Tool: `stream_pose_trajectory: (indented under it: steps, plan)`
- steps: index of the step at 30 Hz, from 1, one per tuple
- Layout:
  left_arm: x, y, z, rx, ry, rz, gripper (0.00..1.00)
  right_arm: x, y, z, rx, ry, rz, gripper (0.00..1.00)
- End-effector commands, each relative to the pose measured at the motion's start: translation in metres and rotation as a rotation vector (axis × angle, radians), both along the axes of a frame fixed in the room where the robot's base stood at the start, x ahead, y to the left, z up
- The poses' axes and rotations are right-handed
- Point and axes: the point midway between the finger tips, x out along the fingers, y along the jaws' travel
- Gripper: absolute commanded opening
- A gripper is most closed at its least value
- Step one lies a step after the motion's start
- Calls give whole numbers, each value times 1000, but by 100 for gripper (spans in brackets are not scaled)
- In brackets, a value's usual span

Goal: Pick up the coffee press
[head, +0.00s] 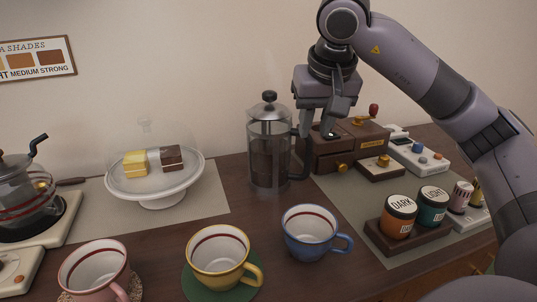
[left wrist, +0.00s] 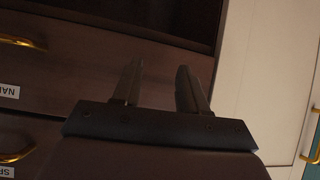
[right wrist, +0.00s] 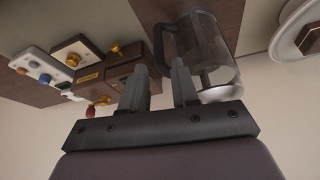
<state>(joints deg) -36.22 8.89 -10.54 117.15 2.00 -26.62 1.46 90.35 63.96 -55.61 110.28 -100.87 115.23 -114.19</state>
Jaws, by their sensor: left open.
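The coffee press (head: 268,150) is a clear glass cylinder with a dark lid knob and a dark handle (head: 303,160) on its right side. It stands upright on the dark counter. My right gripper (head: 319,130) is open, pointing down just right of the press near the top of the handle. In the right wrist view, the press (right wrist: 213,50) lies beyond the right finger. Its handle (right wrist: 158,45) shows between the fingertips of my right gripper (right wrist: 160,75); contact cannot be told. My left gripper (left wrist: 158,75) is open and empty in front of dark drawers, outside the head view.
A cake stand (head: 155,185) is left of the press. Yellow (head: 219,255), blue (head: 311,232) and pink (head: 95,270) cups stand in front. A wooden grinder box (head: 345,148) is close behind the right gripper. Labelled jars (head: 398,218) are at right.

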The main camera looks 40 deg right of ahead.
Motion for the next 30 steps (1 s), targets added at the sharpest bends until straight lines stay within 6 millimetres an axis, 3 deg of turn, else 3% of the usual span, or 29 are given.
stream_pose_trajectory:
  steps: [3, 11, 18, 29, 30]
  plan:
    - [-2, 0, -6, 0, 7, 0, 43, 6, -3, -19, 1, 3, -2, 29]
    - [-3, 0, -10, -1, 8, -1, 43, 13, -7, -38, 3, 3, -1, 29]
    - [-3, -1, -16, -3, 6, 1, 43, 26, -13, -73, 3, 2, -1, 29]
    - [-2, -2, -15, -9, 5, 6, 43, 30, -15, -82, 3, -1, 0, 29]
    - [-2, -2, -15, -9, 4, 6, 43, 30, -15, -82, 3, -1, 0, 16]
